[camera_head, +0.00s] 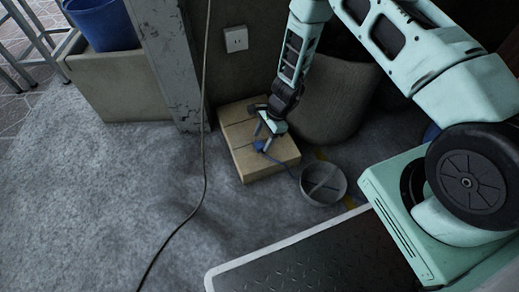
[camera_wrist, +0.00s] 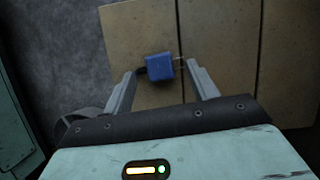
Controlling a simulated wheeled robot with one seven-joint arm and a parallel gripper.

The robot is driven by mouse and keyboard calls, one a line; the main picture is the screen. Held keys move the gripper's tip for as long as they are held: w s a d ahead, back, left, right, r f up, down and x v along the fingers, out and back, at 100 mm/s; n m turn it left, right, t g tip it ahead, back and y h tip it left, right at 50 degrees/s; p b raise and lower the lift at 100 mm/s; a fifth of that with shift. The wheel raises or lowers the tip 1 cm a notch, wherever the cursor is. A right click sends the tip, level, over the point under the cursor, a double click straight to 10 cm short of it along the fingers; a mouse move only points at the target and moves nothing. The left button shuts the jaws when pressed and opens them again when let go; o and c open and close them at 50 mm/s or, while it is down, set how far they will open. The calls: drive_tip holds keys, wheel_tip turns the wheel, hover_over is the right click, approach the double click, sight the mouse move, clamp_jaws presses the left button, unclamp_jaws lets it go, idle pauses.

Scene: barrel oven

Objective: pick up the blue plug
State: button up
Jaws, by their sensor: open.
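The blue plug (camera_wrist: 159,67) lies on a light wooden block (camera_wrist: 225,70) in the wrist view, with its metal prongs pointing right and a dark cord at its left. My gripper (camera_wrist: 160,76) is open, with one finger on each side of the plug near its tips. I cannot tell whether either finger touches it. In the head view the plug (camera_head: 260,146) is small and partly hidden below my gripper (camera_head: 263,137), on top of the wooden block (camera_head: 273,161).
A round grey bowl (camera_head: 323,184) stands right of the block. A white wall socket (camera_head: 236,40) is above and behind it. A thin black cable (camera_head: 204,130) hangs down to the floor at left. A blue bucket (camera_head: 103,25) sits at upper left. Grey floor (camera_head: 110,190) is open at left.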

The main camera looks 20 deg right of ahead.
sight(261, 143)
drive_tip(key=shift+b+x, duration=0.4)
drive_tip(key=shift+x, duration=0.75)
clamp_jaws()
drive_tip(key=shift+r, duration=0.1)
wheel_tip(261, 143, up, 10)
drive_tip(key=p, duration=0.6)
